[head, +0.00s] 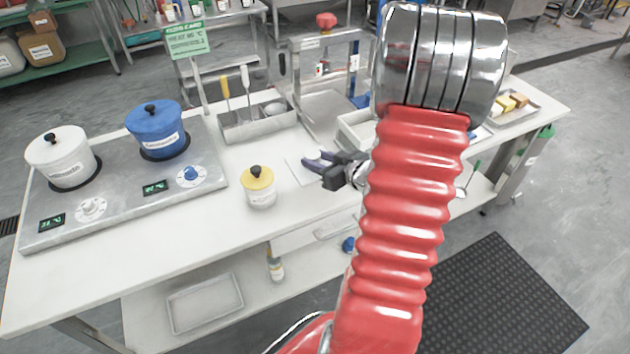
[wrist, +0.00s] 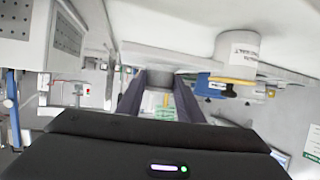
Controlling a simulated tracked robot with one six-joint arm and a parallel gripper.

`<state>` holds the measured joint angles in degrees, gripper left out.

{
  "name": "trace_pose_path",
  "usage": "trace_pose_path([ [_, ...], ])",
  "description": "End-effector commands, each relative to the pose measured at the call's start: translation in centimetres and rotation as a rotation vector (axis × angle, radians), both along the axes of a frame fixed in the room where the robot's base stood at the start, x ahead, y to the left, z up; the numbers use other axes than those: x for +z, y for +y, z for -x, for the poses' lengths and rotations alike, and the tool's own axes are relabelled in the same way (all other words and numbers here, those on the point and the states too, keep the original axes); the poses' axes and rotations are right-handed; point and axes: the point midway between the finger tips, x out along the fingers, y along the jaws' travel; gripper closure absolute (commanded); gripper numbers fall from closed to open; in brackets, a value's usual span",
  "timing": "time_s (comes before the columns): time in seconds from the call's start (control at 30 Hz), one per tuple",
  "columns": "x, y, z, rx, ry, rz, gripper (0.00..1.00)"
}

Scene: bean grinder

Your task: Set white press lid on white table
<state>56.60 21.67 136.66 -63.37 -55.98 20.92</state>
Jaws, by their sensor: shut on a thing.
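My gripper (head: 318,163) is over the middle of the white table (head: 218,205), its dark purple fingers pointing left. A thin, pale, flat square (head: 298,172) shows at and below the fingertips and appears to be the white press lid. It is white on white, so I cannot tell whether it touches the table. In the wrist view my two fingers (wrist: 160,95) reach forward with a small gap, and a greyish shape shows between their far ends. The grip on the lid itself is not clear there.
A white pot with a yellow lid (head: 259,187) stands just left of my gripper. A hotplate with a white pot (head: 63,160) and a blue pot (head: 156,130) fills the left. Behind are a utensil tray (head: 256,124) and a metal press frame (head: 326,70). The front middle is clear.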

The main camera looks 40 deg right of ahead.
Motion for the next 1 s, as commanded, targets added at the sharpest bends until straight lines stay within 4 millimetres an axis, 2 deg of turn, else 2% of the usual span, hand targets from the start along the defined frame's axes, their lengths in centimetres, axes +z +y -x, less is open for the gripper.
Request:
trace_pose_path([
  [0.2,-2.7,0.0,0.1,-0.001,0.001,-0.003,0.93],
  [0.73,-3.6,-0.1,0.1,-0.003,0.0,-0.001,0.93],
  [1.0,-6.2,-0.2,0.1,-0.004,0.001,-0.003,0.93],
])
